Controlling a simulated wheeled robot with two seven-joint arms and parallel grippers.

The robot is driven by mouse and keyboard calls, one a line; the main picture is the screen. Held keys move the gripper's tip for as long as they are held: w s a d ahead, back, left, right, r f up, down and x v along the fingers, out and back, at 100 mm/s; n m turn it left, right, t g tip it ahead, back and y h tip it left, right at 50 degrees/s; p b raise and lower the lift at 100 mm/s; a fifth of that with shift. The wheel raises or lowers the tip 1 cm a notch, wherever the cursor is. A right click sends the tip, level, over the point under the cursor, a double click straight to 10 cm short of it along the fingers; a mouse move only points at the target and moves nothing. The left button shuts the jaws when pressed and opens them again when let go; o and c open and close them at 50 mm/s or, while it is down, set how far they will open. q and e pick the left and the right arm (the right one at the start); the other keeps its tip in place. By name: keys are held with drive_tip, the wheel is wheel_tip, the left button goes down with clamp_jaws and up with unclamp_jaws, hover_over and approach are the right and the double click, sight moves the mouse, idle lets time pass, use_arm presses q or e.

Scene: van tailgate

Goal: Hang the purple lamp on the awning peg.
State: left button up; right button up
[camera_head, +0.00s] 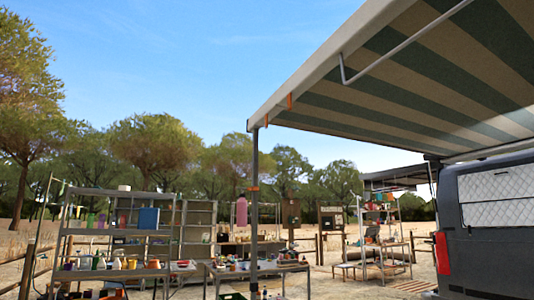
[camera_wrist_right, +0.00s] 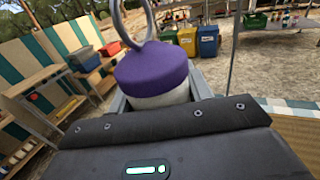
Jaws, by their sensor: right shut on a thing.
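The purple lamp (camera_wrist_right: 152,72) has a purple cap, a pale body below it and a grey metal ring on top. It shows only in the right wrist view. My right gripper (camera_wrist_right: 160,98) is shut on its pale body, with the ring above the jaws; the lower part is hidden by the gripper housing. In the head view the striped awning (camera_head: 400,85) spreads over the upper right. A thin white rod with a bent end (camera_head: 410,42) shows under it, and small orange pieces (camera_head: 290,101) sit on its front edge. I cannot tell which is the peg. Neither gripper shows in the head view.
A grey awning pole (camera_head: 254,225) with an orange clamp stands at the middle. A dark van (camera_head: 488,235) is at the right. Loaded shelves (camera_head: 120,223) and a table (camera_head: 255,270) stand beyond. The right wrist view shows coloured bins (camera_wrist_right: 207,40) and a bench (camera_wrist_right: 40,90).

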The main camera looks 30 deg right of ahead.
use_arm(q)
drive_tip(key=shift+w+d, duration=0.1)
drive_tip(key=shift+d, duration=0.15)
